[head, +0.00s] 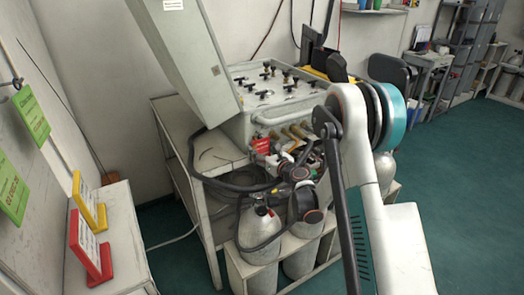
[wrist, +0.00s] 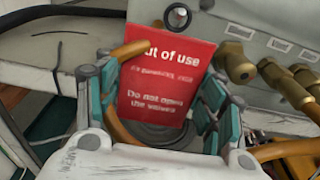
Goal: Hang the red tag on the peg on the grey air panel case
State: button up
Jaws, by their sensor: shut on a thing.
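The red tag, with white "Out of use" lettering, is between my gripper's fingers in the wrist view (wrist: 160,75). It shows as a small red patch in the head view (head: 261,146). My gripper (wrist: 158,98) is shut on it, with teal pads at both sides; the tag's lower part is partly hidden. The grey air panel case (head: 236,127) stands open on a bench, and its front face is behind the tag in the wrist view (wrist: 255,40).
Brass fittings (wrist: 237,65) stick out right of the tag. An orange hose (wrist: 122,125) and a black hose (head: 225,185) run close by. Gas cylinders (head: 259,235) stand below the bench. Red (head: 88,250) and yellow (head: 90,205) stands sit on a side cabinet; green tags (head: 31,115) hang at left.

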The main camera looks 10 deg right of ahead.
jog(key=o, duration=1)
jog(key=shift+c, duration=0.2)
jog(key=s+a+r+n+g, duration=0.2)
jog(key=s+r+n+g, duration=0.1)
jog(key=s+r+n, duration=0.55)
jog(key=s+a+r+n+g, duration=0.25)
jog(key=s+r+n, duration=0.35)
jog(key=s+n, duration=0.5)
jog(key=s+d+n+g+h, duration=0.2)
jog(key=s+n, duration=0.4)
jog(key=s, duration=0.8)
jog(key=s+d+f+n+g+h, duration=0.1)
jog(key=s+n, duration=0.6)
jog(key=s, duration=0.7)
jog(key=shift+d+g+h, duration=0.35)
jog(key=shift+d+h, duration=0.5)
jog(key=shift+h, duration=0.25)
